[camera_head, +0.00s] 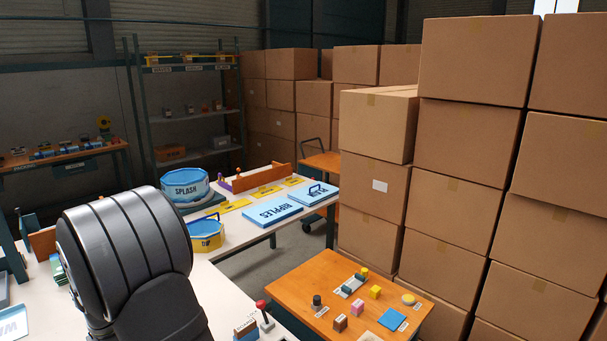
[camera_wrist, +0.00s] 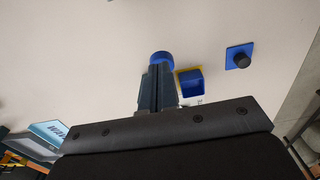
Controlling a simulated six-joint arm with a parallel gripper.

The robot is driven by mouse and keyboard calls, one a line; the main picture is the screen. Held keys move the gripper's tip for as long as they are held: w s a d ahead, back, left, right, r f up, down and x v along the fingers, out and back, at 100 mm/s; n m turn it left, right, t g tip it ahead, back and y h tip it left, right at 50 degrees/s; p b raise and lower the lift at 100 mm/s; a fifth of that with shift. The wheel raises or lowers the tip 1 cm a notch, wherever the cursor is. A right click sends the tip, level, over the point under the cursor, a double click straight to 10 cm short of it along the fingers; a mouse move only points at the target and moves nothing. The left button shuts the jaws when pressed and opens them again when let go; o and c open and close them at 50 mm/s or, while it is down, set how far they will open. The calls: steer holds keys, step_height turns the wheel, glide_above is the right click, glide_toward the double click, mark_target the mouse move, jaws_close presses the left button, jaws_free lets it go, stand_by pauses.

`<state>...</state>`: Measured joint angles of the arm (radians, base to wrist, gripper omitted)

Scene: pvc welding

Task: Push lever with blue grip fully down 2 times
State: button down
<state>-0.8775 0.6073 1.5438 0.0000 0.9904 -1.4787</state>
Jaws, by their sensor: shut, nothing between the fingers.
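In the wrist view my gripper (camera_wrist: 159,72) is shut, its two dark fingers side by side with nothing between them. A round blue part (camera_wrist: 161,57), which looks like the lever's blue grip, shows right at the fingertips. The fingers partly cover it, and I cannot tell whether they touch it. The rest of the lever is hidden behind the fingers. In the head view my dark arm fills the lower left, and neither my gripper nor the blue grip can be seen there.
Right of the fingers are a blue box with a yellow edge (camera_wrist: 190,84) and a blue plate with a dark knob (camera_wrist: 240,57). In the head view a red-knobbed lever (camera_head: 262,306) stands at the white table's edge, near an orange table (camera_head: 300,285) with small parts. Stacked cartons (camera_head: 465,150) fill the right.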

steer(key=shift+f, duration=0.15)
stand_by(0.5)
steer(key=shift+f, duration=3.6)
steer(key=shift+r, duration=4.25)
step_height(320, 180, up, 5)
steer(key=shift+f, duration=3.05)
